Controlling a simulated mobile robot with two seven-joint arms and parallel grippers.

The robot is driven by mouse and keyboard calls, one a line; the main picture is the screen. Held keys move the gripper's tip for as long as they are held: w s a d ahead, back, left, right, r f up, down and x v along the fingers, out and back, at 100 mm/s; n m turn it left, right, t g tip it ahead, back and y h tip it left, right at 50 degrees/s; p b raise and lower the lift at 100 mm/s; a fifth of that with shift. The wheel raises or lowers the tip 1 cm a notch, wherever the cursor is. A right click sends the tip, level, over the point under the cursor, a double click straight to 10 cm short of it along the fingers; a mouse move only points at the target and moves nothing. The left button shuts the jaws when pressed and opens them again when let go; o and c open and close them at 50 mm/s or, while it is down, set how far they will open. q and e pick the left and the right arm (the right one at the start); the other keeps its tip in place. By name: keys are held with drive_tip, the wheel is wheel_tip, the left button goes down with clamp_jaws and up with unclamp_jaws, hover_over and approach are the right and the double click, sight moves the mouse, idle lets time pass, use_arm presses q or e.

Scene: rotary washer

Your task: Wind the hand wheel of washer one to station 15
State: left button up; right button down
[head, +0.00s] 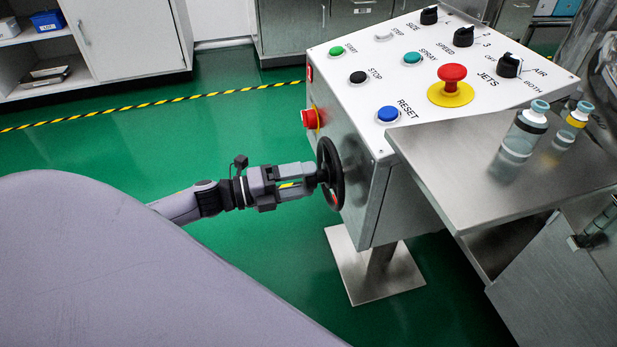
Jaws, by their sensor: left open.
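The black hand wheel (336,168) is on the left side face of the white control console (365,205). It is seen nearly edge-on, so its handle and any station marks cannot be read. My left gripper (316,174) comes in from the left and its tips are at the wheel, at about the middle of its height. The gripper is open. Whether its fingers touch the wheel cannot be told from this angle. My right gripper is not in view.
The console top carries a red mushroom button (452,73), coloured push buttons and black knobs. A red side switch (310,119) sits above the wheel. A steel table (450,165) with two bottles stands at the right. Green floor left of the console is clear.

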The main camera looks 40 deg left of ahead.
sight(304, 181)
use_arm(q)
drive_tip(key=v, duration=0.3)
drive_tip(key=shift+s+a+p, duration=0.2)
drive_tip(key=shift+s+p, duration=0.1)
drive_tip(key=shift+s+a, duration=0.25)
drive_tip(key=shift+s, duration=0.05)
drive_tip(key=shift+s+a, duration=0.3)
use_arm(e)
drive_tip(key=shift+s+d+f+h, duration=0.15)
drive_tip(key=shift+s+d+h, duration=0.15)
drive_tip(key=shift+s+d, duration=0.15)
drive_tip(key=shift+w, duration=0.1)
